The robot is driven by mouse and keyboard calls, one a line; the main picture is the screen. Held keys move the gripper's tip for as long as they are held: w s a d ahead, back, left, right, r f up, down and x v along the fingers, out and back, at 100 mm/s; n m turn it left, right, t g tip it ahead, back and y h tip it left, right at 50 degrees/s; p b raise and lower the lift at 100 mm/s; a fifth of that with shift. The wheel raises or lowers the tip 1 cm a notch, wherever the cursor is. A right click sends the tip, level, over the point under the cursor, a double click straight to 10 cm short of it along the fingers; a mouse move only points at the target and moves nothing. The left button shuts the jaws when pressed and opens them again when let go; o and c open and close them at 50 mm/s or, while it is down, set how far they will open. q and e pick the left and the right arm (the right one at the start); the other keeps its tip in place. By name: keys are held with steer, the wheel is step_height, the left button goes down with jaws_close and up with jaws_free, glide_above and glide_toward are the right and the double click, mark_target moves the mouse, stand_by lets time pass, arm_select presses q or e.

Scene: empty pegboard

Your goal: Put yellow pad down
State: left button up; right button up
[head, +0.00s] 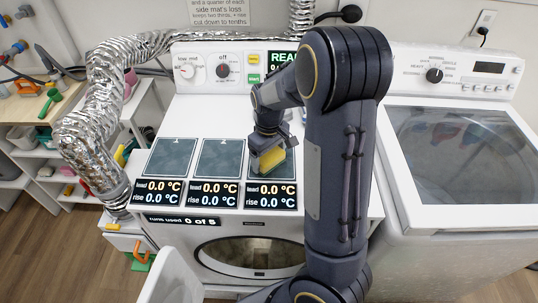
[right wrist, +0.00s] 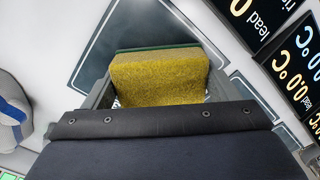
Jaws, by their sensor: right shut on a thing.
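The yellow pad (head: 271,160), with a thin green layer along one edge, is between the fingers of my right gripper (head: 267,151). The right wrist view shows the pad (right wrist: 158,82) between both fingers of the shut gripper (right wrist: 157,90). The pad is over the rightmost of three dark mats (head: 287,171) on the white machine top. The same dark mat (right wrist: 135,32) shows around the pad in the right wrist view. I cannot tell whether the pad touches the mat. My left gripper is not in view.
The middle mat (head: 221,158) and left mat (head: 170,157) are bare. Temperature displays (head: 213,193) along the front edge read 0.0. A control panel (head: 220,68) stands behind. A silver foil duct (head: 88,120) curves down at left. A washer (head: 465,150) stands at right.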

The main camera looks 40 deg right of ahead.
mark_target(269, 154)
steer(key=shift+f, duration=0.1)
steer(key=shift+f, duration=0.15)
steer(key=o, duration=0.9)
step_height(269, 154, up, 12)
steer(key=s+a+m+t+y, duration=0.2)
steer(key=s+a+t, duration=0.3)
steer(key=s+a, duration=0.9)
steer(key=s+y, duration=0.1)
steer(key=s, duration=0.3)
steer(key=shift+s+a+m+t+y, duration=0.25)
steer(key=shift+a+m+t+y, duration=0.05)
steer(key=shift+a+y, duration=0.1)
